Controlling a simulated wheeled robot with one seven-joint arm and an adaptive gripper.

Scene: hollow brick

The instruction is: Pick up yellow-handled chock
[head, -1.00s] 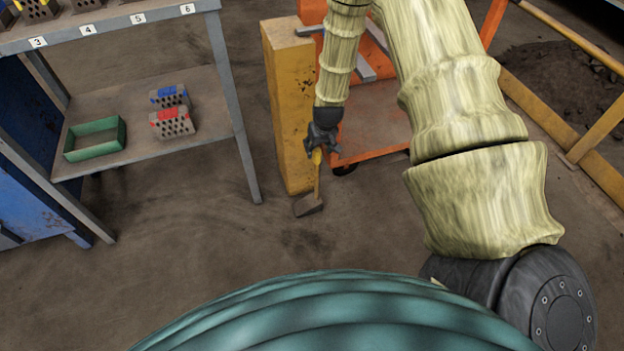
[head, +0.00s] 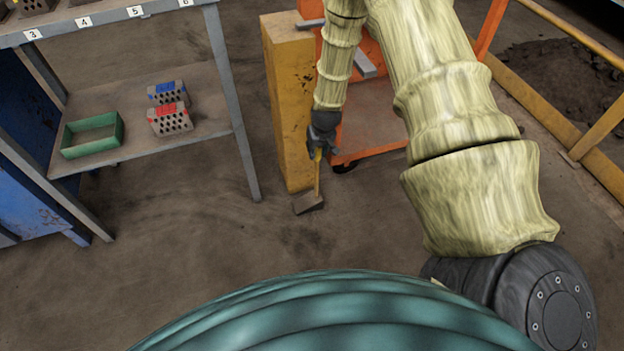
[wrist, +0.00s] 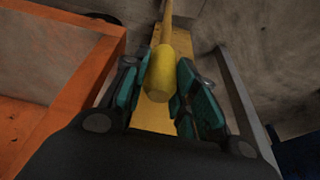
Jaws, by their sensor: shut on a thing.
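The yellow-handled chock (head: 308,203) is a grey-brown block at the foot of the yellow post, with a thin upright handle. Its yellow grip (wrist: 160,75) lies between the two fingers in the wrist view. My gripper (head: 318,152) is shut on the top of this handle. In the wrist view my gripper (wrist: 160,88) shows its green-padded fingers on both sides of the grip. The block appears to rest on or very near the floor; I cannot tell whether it touches.
A yellow post (head: 290,110) stands right beside the chock, with an orange cart (head: 372,120) behind. A shelf rack (head: 222,80) at left holds a green tray (head: 92,135), a blue-marked brick (head: 168,93) and a red-marked brick (head: 170,119). The floor in front is clear.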

